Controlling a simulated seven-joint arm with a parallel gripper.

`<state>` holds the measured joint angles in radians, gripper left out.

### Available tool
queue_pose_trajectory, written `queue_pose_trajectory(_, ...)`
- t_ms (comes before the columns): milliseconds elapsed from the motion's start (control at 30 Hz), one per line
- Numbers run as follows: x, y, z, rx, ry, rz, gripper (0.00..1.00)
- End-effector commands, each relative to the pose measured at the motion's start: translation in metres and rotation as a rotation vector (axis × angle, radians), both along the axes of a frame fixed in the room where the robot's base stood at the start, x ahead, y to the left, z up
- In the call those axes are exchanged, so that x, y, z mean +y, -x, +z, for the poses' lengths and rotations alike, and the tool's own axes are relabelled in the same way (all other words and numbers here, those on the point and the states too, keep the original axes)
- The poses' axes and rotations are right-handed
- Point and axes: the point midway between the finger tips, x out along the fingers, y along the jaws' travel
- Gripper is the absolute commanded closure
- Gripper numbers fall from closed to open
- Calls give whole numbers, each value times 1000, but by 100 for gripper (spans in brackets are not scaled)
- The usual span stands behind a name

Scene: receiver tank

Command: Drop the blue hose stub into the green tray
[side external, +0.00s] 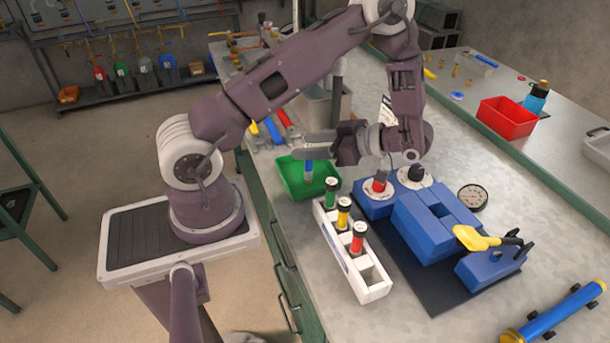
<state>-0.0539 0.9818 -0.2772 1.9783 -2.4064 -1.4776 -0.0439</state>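The green tray (293,184) sits on the near left edge of the bench, left of the white rack. The blue hose stub (309,173) stands upright in the picture against the tray's inside, directly below my gripper (309,162). The fingers are small and partly merge with the stub. Whether the stub's lower end touches the tray floor cannot be told from this view.
A white rack (340,252) with red, yellow and green capped tubes stands right of the tray. Blue blocks (437,222) with a yellow-handled valve (475,238) stand on a dark mat. A red bin (507,118) is at the far right.

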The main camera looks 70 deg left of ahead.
Motion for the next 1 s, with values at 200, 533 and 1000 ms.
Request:
queue_pose_trajectory(200, -9, -9, 4, -3, 1, -1, 52)
queue_pose_trajectory(533, -46, -44, 26, -1, 0, 0, 52)
queue_pose_trajectory(1000, -40, -61, 31, -83, 10, -51, 52)
